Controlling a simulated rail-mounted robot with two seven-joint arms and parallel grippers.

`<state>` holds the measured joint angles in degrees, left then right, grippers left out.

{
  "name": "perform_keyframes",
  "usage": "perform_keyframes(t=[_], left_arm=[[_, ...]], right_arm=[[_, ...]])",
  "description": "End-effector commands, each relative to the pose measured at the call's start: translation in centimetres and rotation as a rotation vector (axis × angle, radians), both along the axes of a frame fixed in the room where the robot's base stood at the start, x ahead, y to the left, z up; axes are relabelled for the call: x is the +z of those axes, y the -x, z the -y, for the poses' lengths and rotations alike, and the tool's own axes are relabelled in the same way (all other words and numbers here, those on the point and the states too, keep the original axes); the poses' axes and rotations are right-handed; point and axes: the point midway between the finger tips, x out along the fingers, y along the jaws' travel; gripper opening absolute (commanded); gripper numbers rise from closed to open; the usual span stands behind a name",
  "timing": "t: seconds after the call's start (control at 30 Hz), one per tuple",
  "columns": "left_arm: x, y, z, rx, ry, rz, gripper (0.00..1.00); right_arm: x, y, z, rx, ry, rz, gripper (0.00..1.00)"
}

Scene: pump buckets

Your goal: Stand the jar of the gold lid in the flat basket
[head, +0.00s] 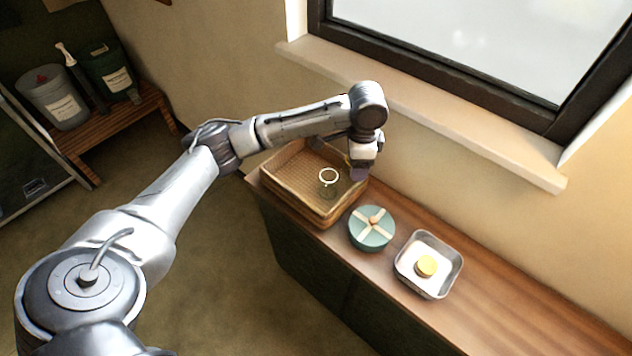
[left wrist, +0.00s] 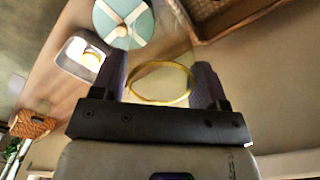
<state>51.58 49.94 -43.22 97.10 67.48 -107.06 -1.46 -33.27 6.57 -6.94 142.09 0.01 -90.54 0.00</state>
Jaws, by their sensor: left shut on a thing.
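My left gripper (head: 358,175) points down at the wall-side edge of the flat basket (head: 283,193) in the head view. In the left wrist view it (left wrist: 160,85) is shut on a clear jar with a gold rim (left wrist: 160,64), its open mouth towards the camera. In the head view this held jar is hard to make out at the fingers. A clear glass jar with a pale rim (head: 328,177) shows upright against the basket's inside. The gold lid (head: 425,266) lies in a metal tray (head: 410,287). The basket's corner (left wrist: 215,14) shows in the wrist view. My right gripper is out of view.
A round teal box with a pale cross (head: 371,228) stands between basket and tray on the wooden counter (head: 510,295). The window sill (head: 420,110) juts out behind. The counter's right part is clear. Buckets (head: 55,97) stand on a far-left bench.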

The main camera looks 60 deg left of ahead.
Motion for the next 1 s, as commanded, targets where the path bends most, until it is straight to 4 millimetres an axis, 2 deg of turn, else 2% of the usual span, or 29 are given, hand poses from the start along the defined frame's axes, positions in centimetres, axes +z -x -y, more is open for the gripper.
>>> perform_keyframes(t=[0.03,0.2,0.4,0.5,0.63,0.77,1.0], left_arm=[[-1.0,0.1,-2.3,-0.053,-0.003,-0.006,0.39],[-3.3,0.5,-9.0,-0.275,-0.002,-0.005,0.39],[-4.9,1.7,-15.3,-0.493,-0.002,-0.004,0.39],[-5.4,2.4,-17.7,-0.574,-0.002,-0.004,0.39],[-5.8,3.0,-19.8,-0.653,-0.001,-0.002,0.39],[-6.2,3.4,-20.9,-0.697,0.000,-0.002,0.39],[-9.9,3.5,-21.2,-0.717,0.002,-0.002,0.39]], right_arm=[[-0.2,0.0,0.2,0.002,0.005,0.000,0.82],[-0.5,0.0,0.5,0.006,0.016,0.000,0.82],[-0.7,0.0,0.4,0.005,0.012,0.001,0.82],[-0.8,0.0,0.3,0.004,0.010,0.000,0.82],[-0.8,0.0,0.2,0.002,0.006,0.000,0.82],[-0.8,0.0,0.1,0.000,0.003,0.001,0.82],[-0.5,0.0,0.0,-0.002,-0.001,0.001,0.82]])
